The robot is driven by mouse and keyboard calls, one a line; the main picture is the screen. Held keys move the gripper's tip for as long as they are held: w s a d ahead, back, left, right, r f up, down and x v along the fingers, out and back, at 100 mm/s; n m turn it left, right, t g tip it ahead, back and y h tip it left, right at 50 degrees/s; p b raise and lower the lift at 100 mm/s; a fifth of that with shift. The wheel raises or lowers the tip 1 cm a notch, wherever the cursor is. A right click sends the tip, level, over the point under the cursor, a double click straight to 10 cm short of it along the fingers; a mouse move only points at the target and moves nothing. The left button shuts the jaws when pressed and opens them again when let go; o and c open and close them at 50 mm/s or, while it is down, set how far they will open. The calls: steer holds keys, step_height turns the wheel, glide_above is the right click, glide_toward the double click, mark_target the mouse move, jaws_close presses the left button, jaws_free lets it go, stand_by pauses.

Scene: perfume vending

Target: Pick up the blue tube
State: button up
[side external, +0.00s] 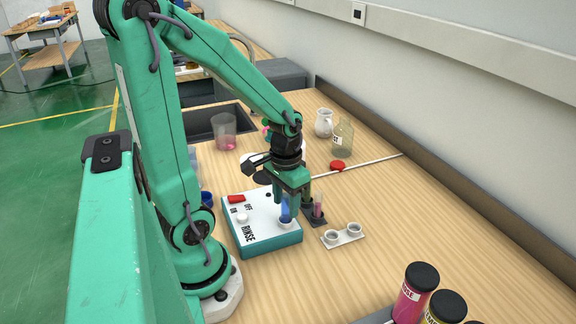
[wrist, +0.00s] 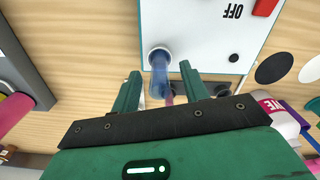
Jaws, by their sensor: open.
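The blue tube (side external: 285,212) stands in the socket at the front right corner of the white and teal RINSE box (side external: 262,222). In the wrist view the blue tube (wrist: 158,76) lies between the two green fingers of my gripper (wrist: 160,72). The fingers are apart, with a visible gap to the tube on each side. In the side view my gripper (side external: 289,196) is down at the tube and hides part of it.
A dark rack with a pink tube (side external: 318,206) stands close right of the box. A white two-hole holder (side external: 343,236) lies farther right. Capped bottles (side external: 414,290) stand at the front. A red cap (side external: 338,166) and glass bottle (side external: 343,138) are behind.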

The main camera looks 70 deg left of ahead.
steer(key=shift+c, duration=0.3)
jaws_close()
steer(key=shift+r, duration=0.15)
steer(key=shift+r, duration=0.8)
steer(key=shift+d+r, duration=0.15)
steer(key=shift+r, duration=0.5)
steer(key=shift+d+r, duration=0.15)
steer(key=shift+r, duration=0.45)
steer(key=s+d+r, duration=0.2)
steer(key=d+r, duration=0.4)
steer(key=d, duration=0.5)
steer(key=shift+r, duration=0.3)
steer(key=shift+s, duration=0.1)
